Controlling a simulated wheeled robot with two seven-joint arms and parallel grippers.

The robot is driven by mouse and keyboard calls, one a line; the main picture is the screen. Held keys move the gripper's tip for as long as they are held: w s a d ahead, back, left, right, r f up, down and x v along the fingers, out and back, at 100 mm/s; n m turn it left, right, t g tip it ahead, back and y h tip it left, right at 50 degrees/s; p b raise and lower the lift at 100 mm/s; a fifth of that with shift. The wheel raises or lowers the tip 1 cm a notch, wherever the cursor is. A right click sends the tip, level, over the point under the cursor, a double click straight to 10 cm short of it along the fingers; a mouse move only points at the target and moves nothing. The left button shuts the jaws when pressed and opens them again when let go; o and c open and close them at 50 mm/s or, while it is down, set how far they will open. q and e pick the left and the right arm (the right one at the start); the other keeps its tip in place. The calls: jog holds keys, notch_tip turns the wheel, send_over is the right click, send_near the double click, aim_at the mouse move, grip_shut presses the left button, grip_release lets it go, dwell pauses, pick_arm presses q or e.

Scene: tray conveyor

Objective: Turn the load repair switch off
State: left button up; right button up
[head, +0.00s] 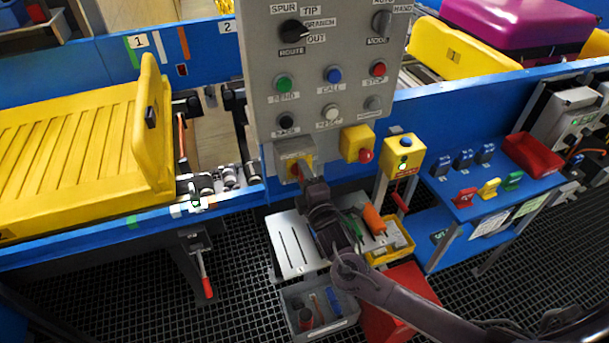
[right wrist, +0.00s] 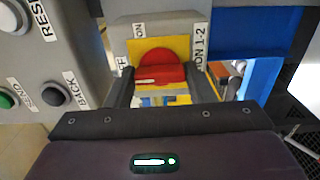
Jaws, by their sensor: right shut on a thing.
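A red rotary switch (right wrist: 162,73) on a yellow plate (right wrist: 192,50) shows in the right wrist view. Its handle lies across that picture, between labels reading "ON" above, part of "OFF" at left and "...ION 1-2" at right. No label reading load repair is legible. In the head view this switch's grey box (head: 282,158) is at the lower left of the grey panel (head: 262,70). My right gripper (head: 298,172) is at the switch, its fingers on either side of the red handle and shut on it; it also shows in the right wrist view (right wrist: 163,88). My left gripper is out of view.
A yellow box with a red button (head: 358,144) is just right of the switch. A yellow box with a blue button (head: 403,155) stands further right. Below are a grey bin (head: 343,322) and a yellow bin (head: 402,246). A yellow tray (head: 60,160) sits on the conveyor at left.

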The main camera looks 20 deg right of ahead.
dwell(0.4)
jog(key=o, duration=1)
jog(key=s+b, duration=0.1)
jog(key=s, duration=0.6)
jog(key=shift+s+d+b, duration=0.15)
jog(key=shift+s+b, duration=0.25)
